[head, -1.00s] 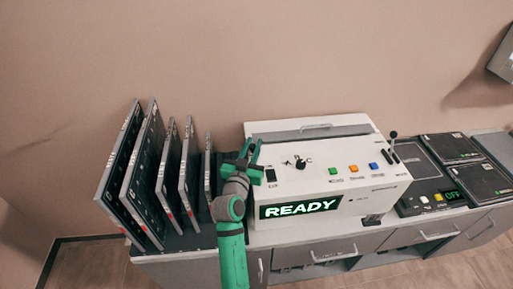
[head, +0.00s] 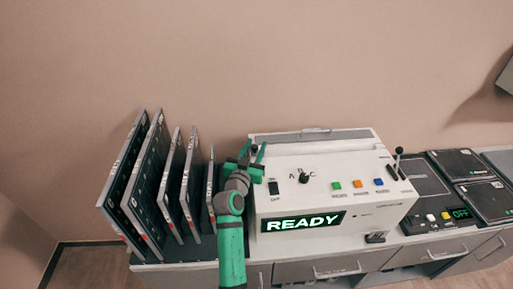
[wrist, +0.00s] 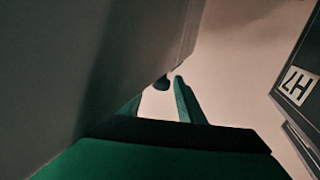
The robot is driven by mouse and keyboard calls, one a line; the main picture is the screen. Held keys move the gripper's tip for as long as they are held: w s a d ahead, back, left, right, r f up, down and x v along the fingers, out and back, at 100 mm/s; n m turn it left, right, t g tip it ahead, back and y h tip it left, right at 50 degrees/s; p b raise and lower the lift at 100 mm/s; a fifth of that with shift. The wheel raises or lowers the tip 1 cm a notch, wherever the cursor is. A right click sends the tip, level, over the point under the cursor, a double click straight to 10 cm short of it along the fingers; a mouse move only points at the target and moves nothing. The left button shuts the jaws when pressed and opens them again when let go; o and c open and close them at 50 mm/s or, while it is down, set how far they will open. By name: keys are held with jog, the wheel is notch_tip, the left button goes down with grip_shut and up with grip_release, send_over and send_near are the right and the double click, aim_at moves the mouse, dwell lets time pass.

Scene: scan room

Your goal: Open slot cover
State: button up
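The slot cover appears to be the long grey strip with a handle (head: 317,132) along the back top of the white machine (head: 335,207); I cannot tell for certain whether it is raised. My gripper (head: 248,157) is at the machine's upper left corner, its green fingers apart. A small black knob (head: 254,149) shows near the fingertips at that corner. In the wrist view the knob (wrist: 162,82) appears between the two fingers, near the right one (wrist: 187,98); contact cannot be told. A large grey surface hides much of the left of that view.
Several dark panels (head: 172,180) stand upright in a rack close to the left of my arm; one labelled H7 (wrist: 297,86) shows in the wrist view. The machine has a READY display (head: 303,222), coloured buttons (head: 357,184) and a lever (head: 397,160). Flat panels (head: 457,163) lie at right.

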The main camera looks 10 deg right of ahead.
jog(key=shift+s+a, duration=0.1)
jog(key=v, duration=0.7)
jog(key=shift+s, duration=0.15)
dwell(0.5)
